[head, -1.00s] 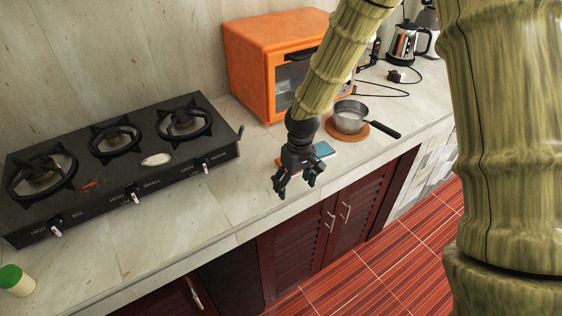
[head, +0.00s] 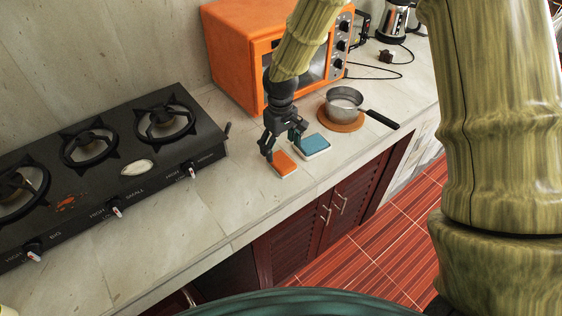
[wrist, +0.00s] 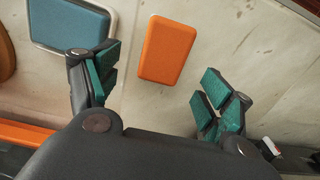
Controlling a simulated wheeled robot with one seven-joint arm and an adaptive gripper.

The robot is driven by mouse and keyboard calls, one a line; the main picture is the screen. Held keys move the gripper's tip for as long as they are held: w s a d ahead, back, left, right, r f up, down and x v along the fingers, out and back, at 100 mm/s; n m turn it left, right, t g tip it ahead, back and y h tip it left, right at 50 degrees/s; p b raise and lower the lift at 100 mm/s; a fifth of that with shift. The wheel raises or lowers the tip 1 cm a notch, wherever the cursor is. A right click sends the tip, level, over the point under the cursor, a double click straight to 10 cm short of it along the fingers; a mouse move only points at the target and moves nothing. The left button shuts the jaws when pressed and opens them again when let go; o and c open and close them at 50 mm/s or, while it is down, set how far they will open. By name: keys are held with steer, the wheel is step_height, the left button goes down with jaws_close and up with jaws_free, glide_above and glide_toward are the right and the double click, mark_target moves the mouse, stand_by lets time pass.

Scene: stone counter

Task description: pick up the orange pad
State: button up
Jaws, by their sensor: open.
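The orange pad (head: 283,164) is a small flat rounded rectangle lying on the stone counter, left of a blue pad. In the wrist view the orange pad (wrist: 167,50) lies ahead of the open jaws, between the lines of the two fingers and apart from both. My gripper (head: 283,149) is open and empty over the counter, just behind the orange pad. Its green-padded fingers (wrist: 160,91) show wide apart in the wrist view.
The blue pad (head: 311,146), with a pale rim, lies close beside the orange pad. A steel pan (head: 344,102) rests on a round orange-brown board (head: 341,125). An orange oven (head: 236,60) stands behind, and a black gas stove (head: 95,165) stands left. The counter's front edge is near.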

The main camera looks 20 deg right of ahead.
mark_target(282, 160)
steer(key=shift+s+d, duration=0.15)
steer(key=shift+s, duration=0.2)
steer(key=shift+s+f+p, duration=0.2)
steer(key=shift+f+p, duration=0.05)
steer(key=shift+p, duration=0.15)
steer(key=shift+a+f+p, duration=0.2)
steer(key=shift+f+p, duration=0.55)
steer(key=shift+f, duration=1.5)
steer(key=c, duration=1)
steer(key=shift+r, duration=0.1)
steer(key=shift+w+r+b, duration=0.1)
steer(key=shift+r+b, duration=0.5)
steer(key=shift+r, duration=0.3)
steer(key=shift+s+d+r+b, duration=0.1)
steer(key=shift+s+r+b, duration=0.15)
steer(key=shift+r, duration=0.15)
steer(key=shift+s+d+r+b, duration=0.1)
steer(key=shift+r+b, duration=0.15)
steer(key=shift+r, duration=0.1)
steer(key=s+d+b, duration=0.1)
steer(key=s+d, duration=0.1)
steer(key=s, duration=0.2)
steer(key=s+d+r+b, duration=0.1)
steer(key=s+d, duration=0.1)
steer(key=s, duration=0.3)
steer(key=s+d+b, duration=0.2)
steer(key=s, duration=0.3)
steer(key=shift+s+r, duration=0.1)
steer(key=shift+r, duration=0.2)
